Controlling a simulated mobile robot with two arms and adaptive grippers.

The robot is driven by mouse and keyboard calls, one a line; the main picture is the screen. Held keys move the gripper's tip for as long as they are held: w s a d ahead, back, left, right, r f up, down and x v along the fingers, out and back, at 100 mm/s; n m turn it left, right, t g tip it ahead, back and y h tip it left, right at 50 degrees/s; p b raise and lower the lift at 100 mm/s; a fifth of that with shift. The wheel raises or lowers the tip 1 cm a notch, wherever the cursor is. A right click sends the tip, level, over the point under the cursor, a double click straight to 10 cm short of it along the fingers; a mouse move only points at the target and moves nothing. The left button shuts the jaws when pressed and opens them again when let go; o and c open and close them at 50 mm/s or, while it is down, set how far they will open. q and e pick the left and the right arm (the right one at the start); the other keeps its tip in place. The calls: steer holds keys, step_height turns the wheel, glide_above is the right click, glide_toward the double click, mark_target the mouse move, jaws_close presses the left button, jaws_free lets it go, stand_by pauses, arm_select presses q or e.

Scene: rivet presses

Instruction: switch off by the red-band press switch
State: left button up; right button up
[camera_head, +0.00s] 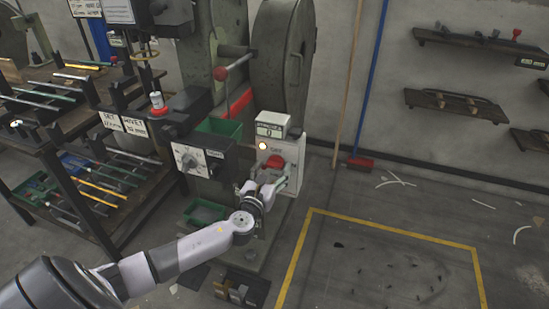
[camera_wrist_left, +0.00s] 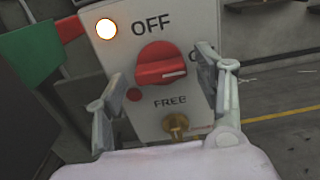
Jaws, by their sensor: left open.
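The red-band press (camera_head: 240,103) stands at the middle of the head view, with a large flywheel behind its frame. Its switch box (camera_head: 291,150) is pale, with a red rotary knob (camera_head: 274,163) on the front. In the left wrist view the red knob (camera_wrist_left: 160,64) sits below the word OFF, and its white mark points right toward a partly hidden label. A lamp (camera_wrist_left: 106,29) beside OFF is lit. My left gripper (camera_head: 268,178) is in front of the box. In the wrist view its open fingers (camera_wrist_left: 163,78) stand either side of the knob, apart from it. My right gripper is not in view.
A brass fitting (camera_wrist_left: 176,124) sits below the word FREE on the box. A tool rack (camera_head: 85,150) stands at the left. A dial box (camera_head: 197,160) and green trays (camera_head: 205,212) are beside the press. Yellow-lined floor (camera_head: 375,265) at the right is mostly clear.

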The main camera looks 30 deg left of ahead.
arm_select(q)
steer(key=shift+w, duration=0.15)
steer(key=shift+r, duration=0.1)
steer(key=shift+c, duration=0.4)
steer(key=c, duration=1.1)
